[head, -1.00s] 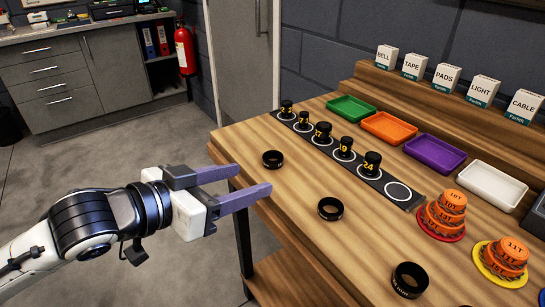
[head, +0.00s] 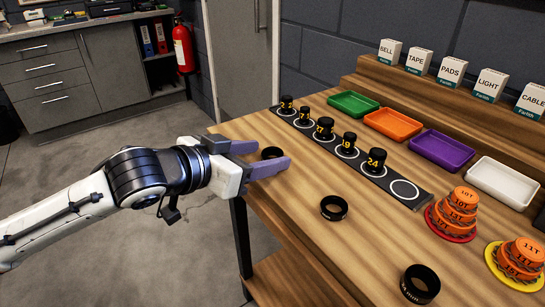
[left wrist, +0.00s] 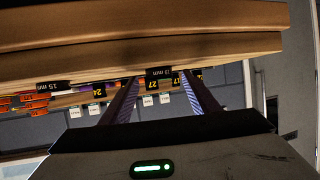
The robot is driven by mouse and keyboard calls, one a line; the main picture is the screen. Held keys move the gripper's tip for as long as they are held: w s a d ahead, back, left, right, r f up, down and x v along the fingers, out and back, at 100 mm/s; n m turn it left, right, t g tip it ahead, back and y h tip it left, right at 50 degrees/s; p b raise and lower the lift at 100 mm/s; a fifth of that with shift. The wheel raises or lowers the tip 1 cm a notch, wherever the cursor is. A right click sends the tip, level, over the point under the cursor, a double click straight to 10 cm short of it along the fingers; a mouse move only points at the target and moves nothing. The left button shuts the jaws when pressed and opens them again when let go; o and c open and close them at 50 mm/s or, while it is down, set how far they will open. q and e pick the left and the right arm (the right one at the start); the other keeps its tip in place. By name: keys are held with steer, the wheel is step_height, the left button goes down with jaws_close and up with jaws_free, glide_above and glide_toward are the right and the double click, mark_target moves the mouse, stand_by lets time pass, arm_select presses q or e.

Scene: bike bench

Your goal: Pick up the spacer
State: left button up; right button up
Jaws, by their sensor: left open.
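Three black ring spacers stand on the wooden bench: a far one (head: 271,153), a middle one (head: 334,208) and a near one (head: 420,284). My left gripper (head: 271,157) is open at the bench's left edge. Its purple fingers lie on either side of the far spacer, which is partly hidden behind the nearer finger. In the left wrist view, which is upside down, a spacer marked "9 mm" (left wrist: 160,72) shows between the fingers. Another marked "15 mm" (left wrist: 52,87) is off to the left. I cannot tell whether the fingers touch the spacer.
A black strip (head: 405,190) holds several numbered black sockets behind the spacers. Green, orange, purple and white trays (head: 500,180) stand beyond it. Orange stacks (head: 458,212) on red and yellow discs are at right. Boxes line the back shelf. Bench between the spacers is clear.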

arm_select(q)
steer(key=shift+w+d+f, duration=0.2)
steer(key=shift+w+d, duration=0.2)
steer(key=shift+d, duration=0.05)
steer(key=c, duration=1.1)
